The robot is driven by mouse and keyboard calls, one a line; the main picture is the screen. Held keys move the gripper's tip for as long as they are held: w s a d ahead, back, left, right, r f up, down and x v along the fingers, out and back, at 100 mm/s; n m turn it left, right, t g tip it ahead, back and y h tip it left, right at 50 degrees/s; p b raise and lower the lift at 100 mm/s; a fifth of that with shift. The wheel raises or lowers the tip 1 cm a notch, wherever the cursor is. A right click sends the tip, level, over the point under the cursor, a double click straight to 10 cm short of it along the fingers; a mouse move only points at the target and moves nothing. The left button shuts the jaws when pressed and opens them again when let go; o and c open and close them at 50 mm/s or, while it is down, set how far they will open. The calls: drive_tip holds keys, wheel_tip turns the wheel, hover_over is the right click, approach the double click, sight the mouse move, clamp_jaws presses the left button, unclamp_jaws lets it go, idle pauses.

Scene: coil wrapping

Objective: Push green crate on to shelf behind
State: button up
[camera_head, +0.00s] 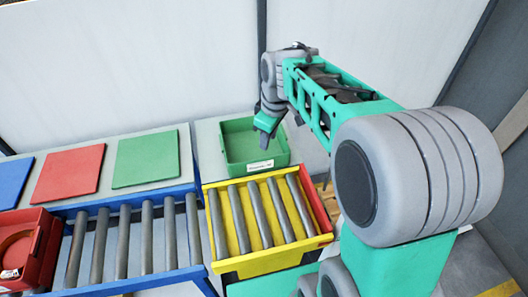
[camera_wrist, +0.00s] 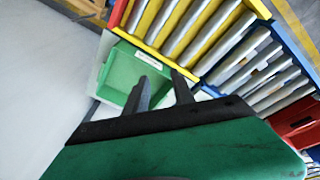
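The green crate (camera_head: 240,143) stands on the white shelf (camera_head: 208,150) behind the yellow roller frame in the head view. It looks empty and has a white label on its front wall. It also shows in the wrist view (camera_wrist: 122,70), beyond the fingers. My gripper (camera_wrist: 162,85) has two dark fingers with a gap between them and nothing held. In the head view my gripper (camera_head: 273,135) hangs over the crate's right side. I cannot tell whether it touches the crate.
The yellow roller frame (camera_head: 225,265) is in front of the crate, with a blue roller conveyor (camera_head: 128,205) to its left. A red crate (camera_head: 40,250) is at far left. Blue, red (camera_head: 68,173) and green (camera_head: 146,158) panels lie behind the conveyor. A pale wall rises behind.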

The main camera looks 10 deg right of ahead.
drive_tip(key=w+f+n, duration=0.3)
drive_tip(key=f, duration=0.2)
drive_tip(key=w+f+n+g+b, duration=0.1)
drive_tip(key=w+f+n, duration=0.1)
drive_tip(key=f, duration=0.4)
drive_tip(key=w+f+n+g, duration=0.1)
drive_tip(key=w+f+n, duration=0.2)
drive_tip(key=w+f, duration=0.1)
drive_tip(key=shift+w+d+f+n+y, duration=0.15)
drive_tip(key=shift+f+y, duration=0.05)
drive_tip(key=shift+f, duration=0.15)
drive_tip(key=shift+w+d+f+n+y, duration=0.15)
drive_tip(key=shift+f+y, duration=0.05)
drive_tip(key=shift+f, duration=0.15)
drive_tip(key=f, duration=0.2)
drive_tip(key=f+p, duration=0.1)
drive_tip(key=f, duration=0.2)
drive_tip(key=a+f, duration=0.1)
drive_tip(key=f, duration=0.2)
drive_tip(key=shift+w, duration=0.1)
clamp_jaws()
drive_tip(key=shift+w+d, duration=0.1)
